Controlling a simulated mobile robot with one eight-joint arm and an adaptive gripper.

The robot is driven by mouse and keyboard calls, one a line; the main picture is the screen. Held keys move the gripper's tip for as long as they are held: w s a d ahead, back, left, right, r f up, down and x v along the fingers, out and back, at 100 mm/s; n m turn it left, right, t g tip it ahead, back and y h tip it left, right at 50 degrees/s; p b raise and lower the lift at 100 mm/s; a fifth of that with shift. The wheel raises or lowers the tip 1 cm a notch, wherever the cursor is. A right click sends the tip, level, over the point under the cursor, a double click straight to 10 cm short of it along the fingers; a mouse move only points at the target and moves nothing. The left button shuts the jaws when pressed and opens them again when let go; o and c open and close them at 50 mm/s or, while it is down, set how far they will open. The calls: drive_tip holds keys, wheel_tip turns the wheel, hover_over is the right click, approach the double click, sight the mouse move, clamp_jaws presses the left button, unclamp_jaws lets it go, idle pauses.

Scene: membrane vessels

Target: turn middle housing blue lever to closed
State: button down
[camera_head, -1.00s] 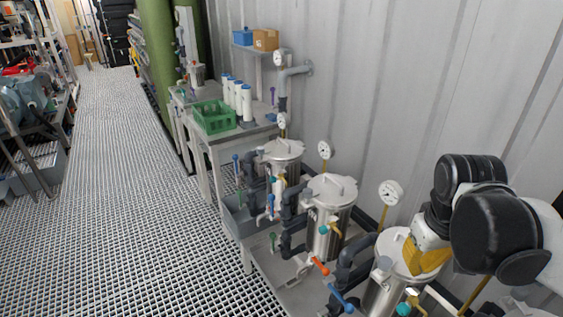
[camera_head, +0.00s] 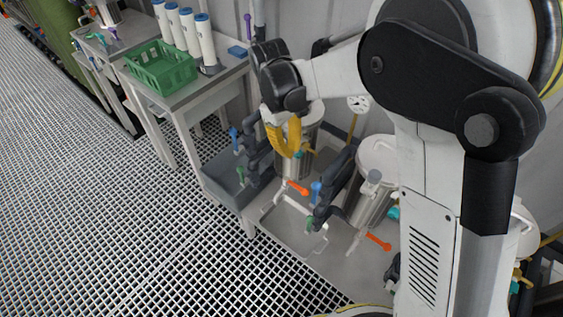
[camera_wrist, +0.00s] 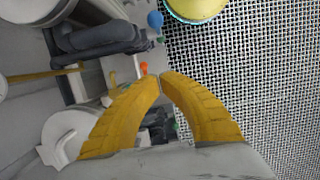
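Steel filter housings stand in a row in the head view. The left one (camera_head: 303,160) is partly behind my gripper, the middle one (camera_head: 375,158) is beside my arm, and another (camera_head: 521,225) is mostly hidden by the arm. A blue lever (camera_head: 316,191) sits on the dark piping left of the middle housing; its exact angle is unclear. My yellow gripper (camera_head: 287,138) hangs in front of the left housing, above and left of that lever. In the wrist view my gripper (camera_wrist: 160,77) has its fingertips together with nothing visible between them. A blue knob-like part (camera_wrist: 155,20) lies beyond the tips.
Orange levers (camera_head: 378,241) and dark pipes (camera_head: 335,180) crowd the housings' front. A green crate (camera_head: 160,68) and white cartridges (camera_head: 190,30) stand on a table at left. Another blue lever (camera_head: 234,138) stands further left. The grating floor (camera_head: 150,220) is clear.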

sight(315, 195)
drive_tip(key=s+d+f+b, duration=0.4)
drive_tip(key=d+f+b, duration=0.1)
drive_tip(key=f, duration=0.4)
drive_tip(key=shift+s+d+f, duration=0.15)
drive_tip(key=shift+f, duration=0.15)
drive_tip(key=shift+d, duration=0.1)
